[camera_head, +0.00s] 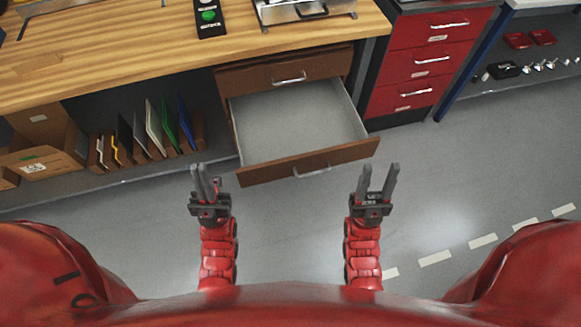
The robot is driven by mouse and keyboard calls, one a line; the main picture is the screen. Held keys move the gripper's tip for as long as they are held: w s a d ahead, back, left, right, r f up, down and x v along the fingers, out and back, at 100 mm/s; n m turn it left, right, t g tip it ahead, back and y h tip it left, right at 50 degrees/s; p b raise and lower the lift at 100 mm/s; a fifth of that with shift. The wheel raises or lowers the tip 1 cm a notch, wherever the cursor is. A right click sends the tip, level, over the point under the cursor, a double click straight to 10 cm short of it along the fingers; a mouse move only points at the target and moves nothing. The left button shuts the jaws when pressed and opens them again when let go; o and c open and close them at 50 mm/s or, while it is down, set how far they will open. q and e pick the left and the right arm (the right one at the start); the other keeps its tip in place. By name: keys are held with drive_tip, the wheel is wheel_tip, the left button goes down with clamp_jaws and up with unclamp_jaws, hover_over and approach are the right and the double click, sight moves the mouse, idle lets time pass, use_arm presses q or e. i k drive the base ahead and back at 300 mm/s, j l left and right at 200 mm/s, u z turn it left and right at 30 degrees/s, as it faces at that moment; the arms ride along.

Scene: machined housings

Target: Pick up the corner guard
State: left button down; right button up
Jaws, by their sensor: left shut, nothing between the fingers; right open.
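I cannot make out a corner guard in the head view. My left gripper (206,181) is shut and empty, in front of the open drawer's left front corner. My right gripper (378,182) is open and empty, just in front of the drawer's right front corner. Both grippers point away from me toward the workbench and touch nothing that I can see. The lower drawer (293,112) is pulled out, and its grey inside looks empty.
The wooden workbench (110,55) holds a control box with a green button (208,20) and a metal device (300,10). Folders (150,128) and cardboard boxes (40,150) stand on the lower shelf. A red drawer cabinet (428,60) is at right. The floor (450,180) is clear.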

sight(48, 61)
drive_tip(key=u, duration=1.5)
drive_tip(key=i+z, duration=0.15)
drive_tip(key=i, duration=0.35)
